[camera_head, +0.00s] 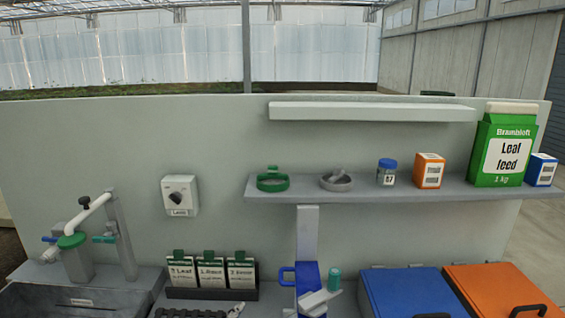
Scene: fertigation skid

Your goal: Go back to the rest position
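Neither of my grippers can be made out in the head view, and no arm of mine can be made out coming in from the left or right. What the grippers hold, if anything, is not shown. The task names no other object.
A wall shelf (385,190) holds a green ring (272,184), grey dish (336,185), lidded jar (387,177), small boxes and a Leaf feed carton (505,150). Below stand a valve assembly (75,255), seed packets (211,273), blue jug (307,273), blue bin (410,291) and orange bin (500,285).

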